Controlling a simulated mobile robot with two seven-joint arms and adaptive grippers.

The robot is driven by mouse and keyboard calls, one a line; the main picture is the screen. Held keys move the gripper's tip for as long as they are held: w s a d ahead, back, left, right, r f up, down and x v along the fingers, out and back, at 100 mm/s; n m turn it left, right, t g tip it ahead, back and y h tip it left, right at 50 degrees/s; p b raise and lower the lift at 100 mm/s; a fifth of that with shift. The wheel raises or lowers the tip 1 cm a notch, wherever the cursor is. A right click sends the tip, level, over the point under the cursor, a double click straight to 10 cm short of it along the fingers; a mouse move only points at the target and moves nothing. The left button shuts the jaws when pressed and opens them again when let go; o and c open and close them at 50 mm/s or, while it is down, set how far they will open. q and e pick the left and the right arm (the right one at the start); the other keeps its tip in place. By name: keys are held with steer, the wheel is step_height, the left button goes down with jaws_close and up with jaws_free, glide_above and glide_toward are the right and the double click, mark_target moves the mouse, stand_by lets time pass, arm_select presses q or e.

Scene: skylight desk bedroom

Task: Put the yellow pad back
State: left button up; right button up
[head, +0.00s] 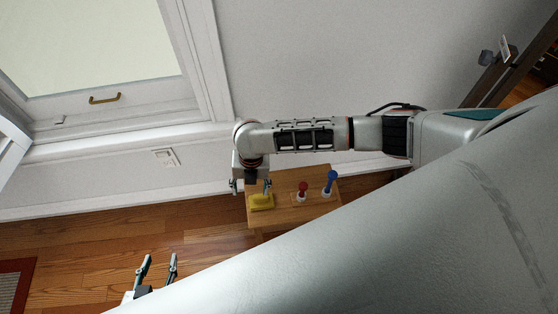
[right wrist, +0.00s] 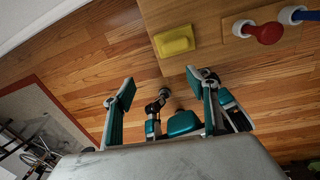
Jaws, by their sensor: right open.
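The yellow pad (head: 261,203) lies flat on the left end of a small wooden table (head: 285,216). In the right wrist view the pad (right wrist: 174,41) is beyond the fingertips, near the table edge. My right gripper (head: 250,186) is by the pad's left side in the head view, one finger partly in front of the pad. In the right wrist view my right gripper (right wrist: 160,84) has its fingers wide apart with nothing between them. My left gripper (head: 160,258) is low at the left over the floor, fingers apart and empty.
A red-topped piece (head: 303,189) and a blue-topped piece (head: 331,181) stand on the table right of the pad. The white wall and skylight (head: 95,50) are behind. Wooden floor (head: 210,240) is open left of the table. A red-edged rug (head: 16,268) lies far left.

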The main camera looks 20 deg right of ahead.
steer(key=s+a+r+m+t+y, duration=0.1)
steer(key=s+a+m+t+y, duration=0.45)
steer(key=a+m, duration=0.75)
steer(key=s+d+m+t+h, duration=0.2)
steer(key=d+m, duration=0.5)
steer(key=d, duration=0.4)
steer(key=s+d+r+m+t+h, duration=0.1)
steer(key=s+d+m+t+h, duration=0.1)
steer(key=d+m, duration=0.5)
steer(key=s+d+t, duration=0.1)
steer(key=s+d, duration=0.1)
steer(key=d, duration=0.2)
steer(key=shift+s+d+r, duration=0.15)
steer(key=shift+s+d, duration=0.1)
steer(key=shift+s, duration=0.1)
